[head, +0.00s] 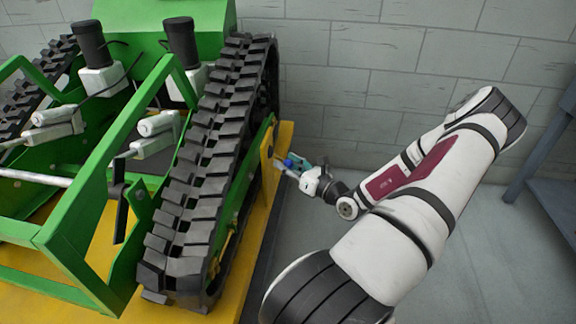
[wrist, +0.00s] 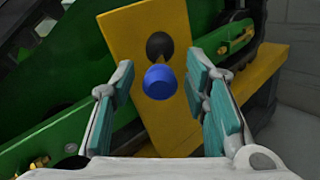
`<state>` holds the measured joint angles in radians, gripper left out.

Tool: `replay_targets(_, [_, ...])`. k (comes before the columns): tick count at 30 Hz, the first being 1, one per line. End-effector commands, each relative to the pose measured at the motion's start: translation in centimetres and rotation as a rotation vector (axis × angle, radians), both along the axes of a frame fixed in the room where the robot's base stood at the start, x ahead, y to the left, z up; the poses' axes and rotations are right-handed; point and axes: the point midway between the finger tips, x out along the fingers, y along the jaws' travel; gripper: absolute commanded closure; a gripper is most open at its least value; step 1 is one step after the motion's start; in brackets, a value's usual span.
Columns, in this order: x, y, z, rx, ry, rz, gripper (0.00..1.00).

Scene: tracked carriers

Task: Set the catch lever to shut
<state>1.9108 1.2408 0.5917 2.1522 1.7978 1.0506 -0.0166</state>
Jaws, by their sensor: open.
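The catch lever shows in the wrist view as a blue knob (wrist: 160,82) just below a dark round part (wrist: 159,46) on a tilted yellow plate (wrist: 125,40). The plate is fixed at the side of the green tracked carrier (head: 85,225). In the head view the blue knob (head: 289,163) is small and partly hidden by my gripper. My gripper (head: 292,168) is open at the plate; in the wrist view its two teal-padded fingers (wrist: 160,75) stand left and right of the knob, with a gap on each side. I cannot tell how deep the knob sits between them.
The black rubber track (head: 205,160) runs close to the left of my gripper. A yellow bed (head: 262,225) lies under the carrier. A block wall (head: 400,70) stands behind, and a grey-blue bench (head: 550,185) is at the right. The floor right of the carrier is clear.

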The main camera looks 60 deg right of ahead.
Motion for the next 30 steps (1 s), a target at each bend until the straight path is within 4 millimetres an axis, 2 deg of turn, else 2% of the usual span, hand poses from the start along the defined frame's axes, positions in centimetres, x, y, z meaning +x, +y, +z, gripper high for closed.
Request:
replay_targets(2, [0.0,0.0,0.0,0.0,0.0,0.0,0.58])
replay_targets(8, [0.0,0.0,0.0,0.0,0.0,0.0,1.0])
replay_targets(20, [-0.1,-0.3,0.0,-0.002,0.003,0.03,1.0])
replay_targets(30, [-0.2,-2.2,-0.1,-0.009,0.007,0.236,1.0])
